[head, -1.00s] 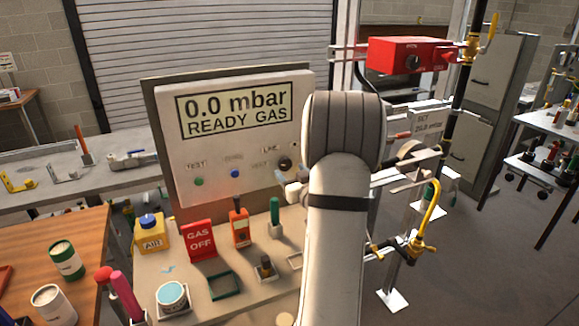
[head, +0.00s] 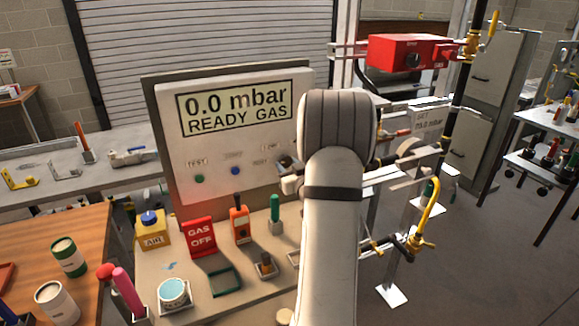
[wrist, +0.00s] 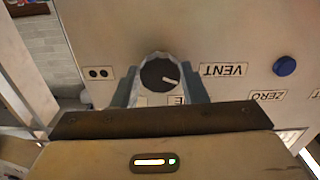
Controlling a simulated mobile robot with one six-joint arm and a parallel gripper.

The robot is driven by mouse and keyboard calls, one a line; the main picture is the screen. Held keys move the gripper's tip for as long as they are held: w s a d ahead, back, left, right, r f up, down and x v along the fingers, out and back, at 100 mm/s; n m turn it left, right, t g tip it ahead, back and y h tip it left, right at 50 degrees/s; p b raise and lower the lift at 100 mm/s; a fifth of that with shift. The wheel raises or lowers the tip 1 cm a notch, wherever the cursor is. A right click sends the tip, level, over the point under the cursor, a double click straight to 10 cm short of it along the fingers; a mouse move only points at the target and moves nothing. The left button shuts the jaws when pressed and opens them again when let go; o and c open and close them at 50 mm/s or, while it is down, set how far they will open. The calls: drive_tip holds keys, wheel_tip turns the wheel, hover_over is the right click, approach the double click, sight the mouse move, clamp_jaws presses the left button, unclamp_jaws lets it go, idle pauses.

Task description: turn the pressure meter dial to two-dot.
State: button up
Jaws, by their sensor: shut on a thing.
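The pressure meter (head: 215,205) is a grey upright panel reading "0.0 mbar READY GAS". In the wrist view its round black dial (wrist: 157,74) has a short white pointer mark aimed right, slightly down, toward the VENT side. The two-dot mark (wrist: 100,73) is left of the dial, the VENT label (wrist: 222,70) right of it. Another label below is partly hidden by my gripper. My gripper (wrist: 160,80) has one finger on each side of the dial and is shut on it. In the head view my gripper (head: 288,178) is at the panel's lower right, partly covering the dial.
A blue button (wrist: 285,66) is on the panel, to the right in the wrist view. Below the panel stand a red GAS OFF sign (head: 202,237), an orange meter (head: 239,222) and a green-handled tool (head: 275,212). Pipes with a yellow hose (head: 430,210) are at right.

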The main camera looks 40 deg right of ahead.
drive_tip(key=shift+c, duration=0.6)
